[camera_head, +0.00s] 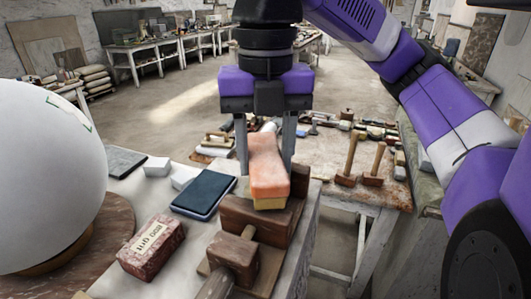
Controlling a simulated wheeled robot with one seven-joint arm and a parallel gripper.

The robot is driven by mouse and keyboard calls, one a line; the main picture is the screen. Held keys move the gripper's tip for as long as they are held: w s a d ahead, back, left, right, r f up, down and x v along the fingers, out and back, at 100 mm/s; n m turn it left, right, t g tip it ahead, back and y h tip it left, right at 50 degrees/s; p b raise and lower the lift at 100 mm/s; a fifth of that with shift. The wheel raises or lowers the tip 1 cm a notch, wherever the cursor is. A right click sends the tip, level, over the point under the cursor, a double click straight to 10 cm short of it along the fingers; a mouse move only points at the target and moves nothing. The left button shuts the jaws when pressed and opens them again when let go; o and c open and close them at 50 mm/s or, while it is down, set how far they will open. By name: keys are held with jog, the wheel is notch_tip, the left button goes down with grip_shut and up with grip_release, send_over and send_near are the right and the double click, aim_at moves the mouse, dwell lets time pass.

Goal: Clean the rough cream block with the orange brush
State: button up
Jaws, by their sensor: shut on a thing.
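My gripper (265,160) points down at the right end of the near table, its two fingers on either side of an orange brush (267,170). The brush has a peach-orange body and a yellowish lower edge. It is held tilted, its near end lower, above or against brown wooden pieces; whether it touches them I cannot tell. No block is clearly rough and cream. The nearest match is a pale, whitish block (157,167) on the table to the left, with a second pale block (182,178) beside it.
A large white sphere (45,180) stands at the left on a round brown base. A dark blue flat case (204,196), a labelled reddish-brown block (152,246) and a wooden mallet (234,258) crowd the near table. Behind, a bench (320,165) holds several tools. Open floor lies beyond.

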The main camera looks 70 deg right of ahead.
aim_at(262, 140)
jog(key=shift+w+d+p, duration=0.35)
jog(key=shift+w+d, duration=0.15)
jog(key=shift+d, duration=0.4)
jog(key=shift+w+d+p, duration=0.3)
jog(key=shift+w+d, duration=0.2)
jog(key=shift+d, duration=0.4)
jog(key=shift+s+a+p, duration=0.3)
jog(key=shift+s+a, duration=0.05)
jog(key=shift+a, duration=0.3)
jog(key=shift+s+a+p, duration=0.25)
jog(key=shift+s+a, duration=0.15)
jog(key=shift+a, duration=0.25)
jog(key=shift+s+a+p, duration=0.3)
jog(key=shift+s+a, duration=0.05)
jog(key=shift+a, duration=0.3)
jog(key=shift+d, duration=0.1)
jog(key=shift+w+d+p, duration=0.2)
jog(key=shift+w+d, duration=0.35)
jog(key=shift+d, duration=0.4)
jog(key=shift+w+d+p, duration=0.15)
jog(key=shift+w+d, duration=0.4)
jog(key=shift+d, duration=0.35)
